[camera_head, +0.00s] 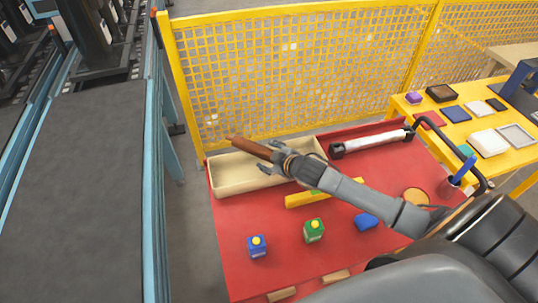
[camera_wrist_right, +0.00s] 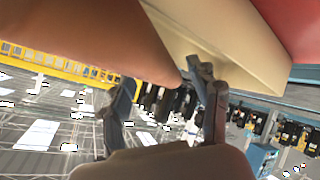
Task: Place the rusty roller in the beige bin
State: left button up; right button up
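The rusty roller (camera_head: 249,147) is a long brown rod, tilted above the beige bin, with its free end pointing to the upper left. My right gripper (camera_head: 278,157) is shut on its near part. In the right wrist view the roller (camera_wrist_right: 80,30) fills the upper left, close against the fingers (camera_wrist_right: 165,90). The beige bin (camera_head: 235,183) is a long open tray at the back left of the red table; the gripper is over its right half. The bin's wall (camera_wrist_right: 235,40) also shows in the wrist view. My left gripper is not in view.
The red table (camera_head: 240,219) also holds a white roller (camera_head: 375,141), a yellow bar (camera_head: 300,200), a blue carton (camera_head: 257,247), a green carton (camera_head: 314,231) and a blue block (camera_head: 366,221). A yellow mesh fence (camera_head: 300,70) stands behind. A conveyor (camera_head: 75,200) is left.

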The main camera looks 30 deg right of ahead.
jog(key=shift+r, duration=0.35)
jog(key=v, duration=1.2)
jog(key=shift+r+b, duration=0.25)
jog(key=shift+b, duration=0.15)
